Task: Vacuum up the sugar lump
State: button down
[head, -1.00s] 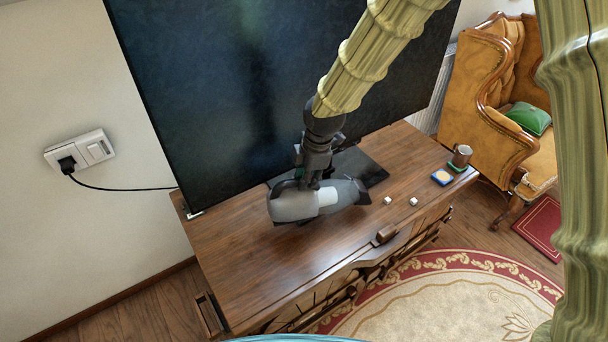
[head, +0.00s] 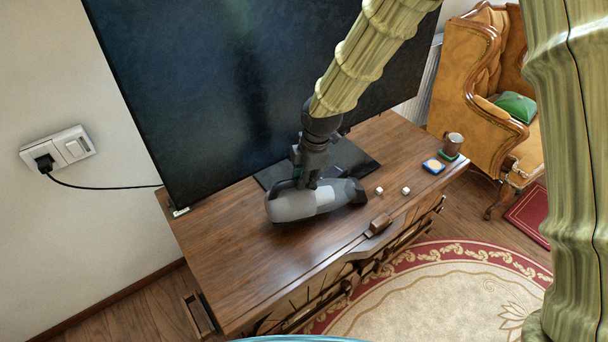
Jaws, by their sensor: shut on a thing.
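A grey hand-held vacuum (head: 305,204) is in my gripper (head: 308,180), low over the wooden cabinet top; I cannot tell whether it touches the wood. My gripper is shut on it from above, and the fingers are partly hidden. Its dark nozzle points right. Two small white sugar lumps lie on the cabinet top just right of the nozzle: a nearer-to-nozzle lump (head: 379,190) and another lump (head: 405,190). The nozzle is close to the first lump, with a small gap between them.
The wooden cabinet (head: 240,270) carries a large dark screen (head: 220,90) behind the vacuum. A blue and yellow box (head: 433,166) and a brown mug (head: 453,143) stand at the right end. A wooden item (head: 380,223) is at the front edge. An armchair (head: 480,100) stands beyond.

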jog(key=shift+w+d+r+p, duration=0.15)
jog(key=shift+w+d+p, duration=0.25)
jog(key=shift+d, duration=0.4)
dwell(0.8)
jog(key=shift+r, duration=0.1)
dwell(0.5)
